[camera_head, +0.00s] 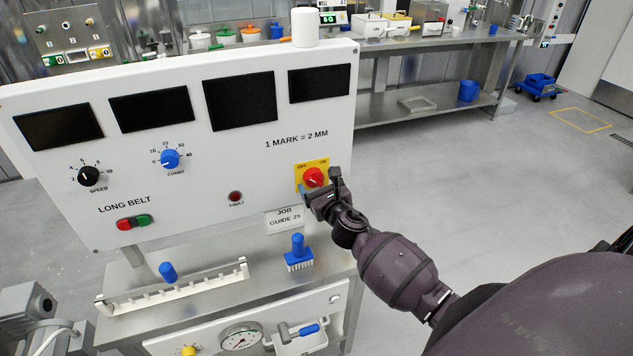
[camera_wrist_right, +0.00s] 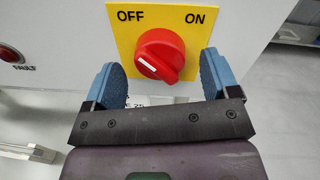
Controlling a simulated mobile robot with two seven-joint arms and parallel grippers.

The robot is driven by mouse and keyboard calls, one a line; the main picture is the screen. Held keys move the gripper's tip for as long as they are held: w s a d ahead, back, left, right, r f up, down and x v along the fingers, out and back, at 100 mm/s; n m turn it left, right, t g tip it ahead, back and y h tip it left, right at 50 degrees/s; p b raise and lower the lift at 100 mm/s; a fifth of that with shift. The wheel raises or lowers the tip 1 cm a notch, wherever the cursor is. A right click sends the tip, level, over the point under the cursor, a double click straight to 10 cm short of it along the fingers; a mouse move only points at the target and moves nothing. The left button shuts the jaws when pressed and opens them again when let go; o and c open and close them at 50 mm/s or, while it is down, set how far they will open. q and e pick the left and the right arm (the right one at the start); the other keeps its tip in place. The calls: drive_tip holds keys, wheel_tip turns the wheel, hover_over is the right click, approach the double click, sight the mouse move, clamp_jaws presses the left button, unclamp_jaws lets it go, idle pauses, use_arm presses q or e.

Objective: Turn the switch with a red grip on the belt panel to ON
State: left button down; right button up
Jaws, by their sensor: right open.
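The switch with a red grip (camera_head: 313,176) is on a yellow plate at the lower right of the white belt panel (camera_head: 215,145). In the right wrist view the red grip (camera_wrist_right: 163,52) fills the upper middle, between OFF at left and ON at right. Its white mark is on the left side, toward OFF; its ridge slants down to the right. My right gripper (camera_wrist_right: 163,82) is open, its blue pads on either side of the grip's lower part with gaps visible. In the head view the right gripper (camera_head: 320,191) partly covers the plate. My left gripper is not in view.
The panel also carries a black speed knob (camera_head: 90,176), a blue count knob (camera_head: 169,159), a green-red button pair (camera_head: 134,221) and a red fault lamp (camera_head: 235,196). A job guide card (camera_head: 285,219) hangs below the switch. A blue-handled brush (camera_head: 298,254) stands on the ledge below.

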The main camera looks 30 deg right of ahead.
drive_tip(key=shift+w+d, duration=0.1)
drive_tip(key=shift+w, duration=0.6)
drive_tip(key=c, duration=0.9)
